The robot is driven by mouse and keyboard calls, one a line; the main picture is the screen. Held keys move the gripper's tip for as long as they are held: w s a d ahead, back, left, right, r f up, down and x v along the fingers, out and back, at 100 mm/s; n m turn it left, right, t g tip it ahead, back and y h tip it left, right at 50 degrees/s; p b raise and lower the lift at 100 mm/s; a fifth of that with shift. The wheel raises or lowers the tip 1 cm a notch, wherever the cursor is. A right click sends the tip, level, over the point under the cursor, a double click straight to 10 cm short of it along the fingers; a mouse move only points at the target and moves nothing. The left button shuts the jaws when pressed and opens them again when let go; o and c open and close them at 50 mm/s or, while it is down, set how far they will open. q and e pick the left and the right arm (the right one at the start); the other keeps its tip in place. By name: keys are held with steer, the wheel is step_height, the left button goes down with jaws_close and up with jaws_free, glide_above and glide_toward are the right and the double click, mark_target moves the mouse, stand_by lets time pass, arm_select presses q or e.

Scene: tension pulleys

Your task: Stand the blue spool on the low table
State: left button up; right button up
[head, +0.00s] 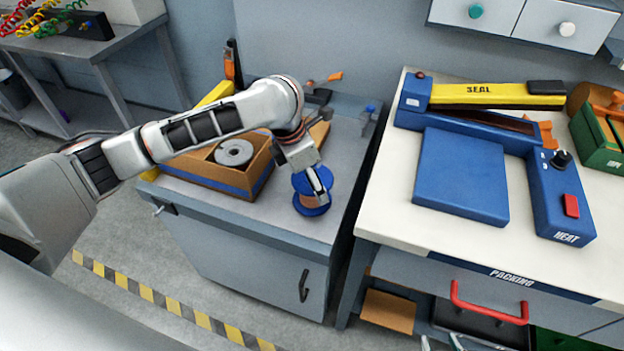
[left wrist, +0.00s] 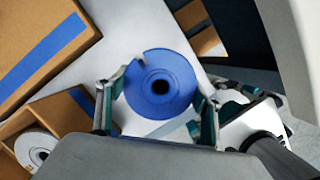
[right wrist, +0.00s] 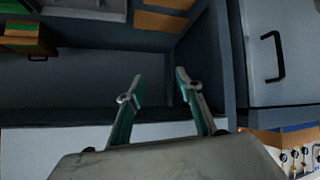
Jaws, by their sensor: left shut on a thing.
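The blue spool (head: 312,206) has blue flanges and a copper-brown winding. It is upright over the front right part of the low grey table (head: 225,212); I cannot tell whether its lower flange touches the top. My left gripper (head: 318,182) reaches down and is shut on it. In the left wrist view the spool's round blue flange (left wrist: 150,103) with its dark centre hole lies between the two fingers (left wrist: 160,88).
A cardboard box (head: 205,183) with a grey-white spool (head: 234,152) stands left of the blue spool. Tools lie at the table's back. To the right is the higher packing bench (head: 385,225) with a blue and yellow sealer (head: 462,172).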

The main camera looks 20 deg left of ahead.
arm_select(q)
steer(key=o, duration=1.7)
arm_select(e)
steer(key=shift+f, duration=0.1)
arm_select(q)
steer(key=p+v, duration=0.2)
steer(key=v, duration=0.4)
steer(key=shift+w, duration=0.15)
steer(key=p+v, duration=0.1)
steer(key=v, duration=0.4)
steer(key=shift+r, duration=0.15)
steer(key=shift+s+r, duration=0.25)
steer(key=shift+r, duration=0.15)
arm_select(e)
steer(key=shift+s+a+r, duration=0.2)
steer(key=shift+a+r, duration=0.05)
steer(key=shift+r, duration=0.3)
steer(key=shift+s+a+r, duration=0.15)
steer(key=shift+a+r, duration=0.05)
steer(key=shift+r, duration=0.3)
steer(key=shift+w+d+r, duration=0.1)
steer(key=shift+w+r, duration=0.05)
